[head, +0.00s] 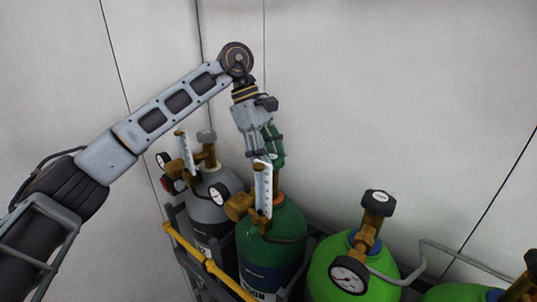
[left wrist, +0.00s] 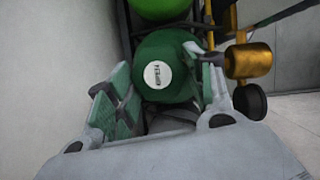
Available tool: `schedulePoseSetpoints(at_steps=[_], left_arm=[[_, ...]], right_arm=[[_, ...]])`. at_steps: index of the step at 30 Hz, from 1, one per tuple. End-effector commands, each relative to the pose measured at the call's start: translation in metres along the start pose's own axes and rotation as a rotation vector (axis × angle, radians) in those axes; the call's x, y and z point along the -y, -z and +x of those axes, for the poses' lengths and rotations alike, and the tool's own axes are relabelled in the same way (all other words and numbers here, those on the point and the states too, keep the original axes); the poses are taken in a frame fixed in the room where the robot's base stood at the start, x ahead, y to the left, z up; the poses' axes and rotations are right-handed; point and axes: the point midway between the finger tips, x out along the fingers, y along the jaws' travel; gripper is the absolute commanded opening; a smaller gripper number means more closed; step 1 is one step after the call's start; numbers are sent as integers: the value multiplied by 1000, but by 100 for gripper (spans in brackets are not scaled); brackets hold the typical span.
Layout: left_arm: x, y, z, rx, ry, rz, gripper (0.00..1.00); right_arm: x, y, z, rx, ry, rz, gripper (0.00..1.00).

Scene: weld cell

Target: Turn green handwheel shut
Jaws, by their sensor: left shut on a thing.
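The green handwheel (head: 277,159) sits above the dark green gas cylinder (head: 270,240), beside the brass regulator. In the left wrist view the handwheel (left wrist: 158,73) shows as a dark green round shape with a white disc on it. My left gripper (head: 264,150) comes down from above and is shut on the handwheel, with its fingers hiding part of the rim. In the left wrist view the gripper (left wrist: 163,95) has one finger on each side. The exact contact is hard to see. My right gripper is not in view.
A brass regulator (head: 240,206) with gauge and flow tube stands in front of the handwheel. A grey cylinder (head: 212,190) is to the left, a bright green cylinder (head: 345,260) to the right. A yellow rail (head: 200,258) runs in front. Pale walls (head: 380,80) stand close behind.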

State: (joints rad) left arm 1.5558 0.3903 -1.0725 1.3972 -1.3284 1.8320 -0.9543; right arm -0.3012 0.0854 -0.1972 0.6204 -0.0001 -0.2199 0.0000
Motion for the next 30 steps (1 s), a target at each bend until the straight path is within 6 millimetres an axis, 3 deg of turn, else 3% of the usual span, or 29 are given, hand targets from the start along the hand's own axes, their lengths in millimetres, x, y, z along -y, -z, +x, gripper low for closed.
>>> schedulePoseSetpoints(at_steps=[1,2,7,14,20,30], left_arm=[[0,-1,-2,1,-5,2,29],[0,-1,-2,1,-5,2,54],[0,0,-2,1,-4,1,74],[0,0,-1,0,-2,0,74],[0,0,-3,0,-2,0,74],[0,0,-33,0,-3,-1,74]], right_arm=[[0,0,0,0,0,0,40],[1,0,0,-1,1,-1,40],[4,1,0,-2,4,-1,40],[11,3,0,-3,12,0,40],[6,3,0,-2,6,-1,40],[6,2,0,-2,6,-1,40]])
